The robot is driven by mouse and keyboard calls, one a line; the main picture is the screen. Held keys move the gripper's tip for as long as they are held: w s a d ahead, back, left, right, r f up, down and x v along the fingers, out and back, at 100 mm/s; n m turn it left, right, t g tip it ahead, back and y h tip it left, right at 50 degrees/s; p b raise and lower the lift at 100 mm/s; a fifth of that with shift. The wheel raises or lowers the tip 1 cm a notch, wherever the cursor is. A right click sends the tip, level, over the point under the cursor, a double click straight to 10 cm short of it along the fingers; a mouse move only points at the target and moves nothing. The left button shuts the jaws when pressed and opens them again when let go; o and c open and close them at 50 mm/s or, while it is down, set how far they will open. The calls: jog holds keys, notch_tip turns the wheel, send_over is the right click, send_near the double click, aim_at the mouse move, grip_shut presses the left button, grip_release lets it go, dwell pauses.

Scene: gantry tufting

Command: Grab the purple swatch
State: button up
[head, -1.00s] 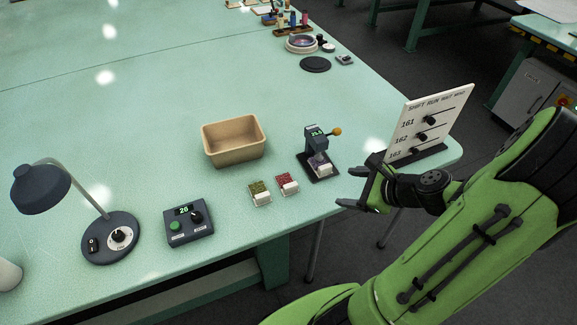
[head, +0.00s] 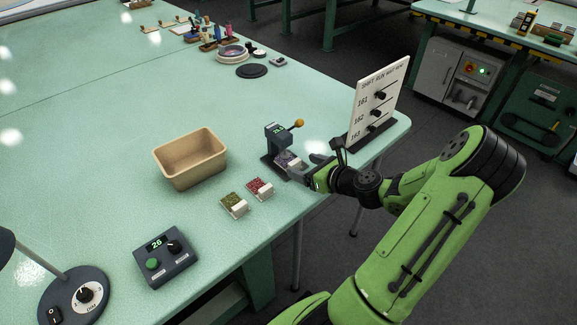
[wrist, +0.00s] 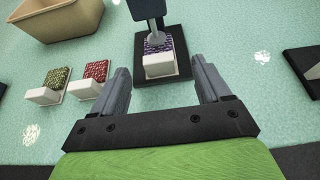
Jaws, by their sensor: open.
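The purple swatch (wrist: 159,46) lies on the dark base of a small press-like device (wrist: 151,8), with its white block end toward my gripper in the wrist view. In the head view the swatch (head: 289,160) is partly hidden by the device and my gripper. My gripper (wrist: 162,79) is open, its two fingers pointing at the swatch from the near side, one on each side of its line. Nothing is between the fingertips, and the white end appears just ahead of them. The gripper (head: 308,168) also shows beside the device in the head view.
A green swatch (head: 234,204) and a red swatch (head: 259,188) lie left of the device. A tan bin (head: 190,160) stands behind them. A white board with knobs (head: 379,100) stands close right of my gripper. A control box (head: 166,256) sits at front left.

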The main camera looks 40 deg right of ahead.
aim_at(294, 161)
jog(key=b+x, duration=0.1)
jog(key=x, duration=0.3)
jog(key=shift+w+f, duration=0.1)
jog(key=shift+w, duration=0.15)
jog(key=shift+a, duration=0.1)
jog(key=c, duration=1.1)
jog(key=shift+r+p, duration=0.4)
jog(key=shift+p, duration=0.1)
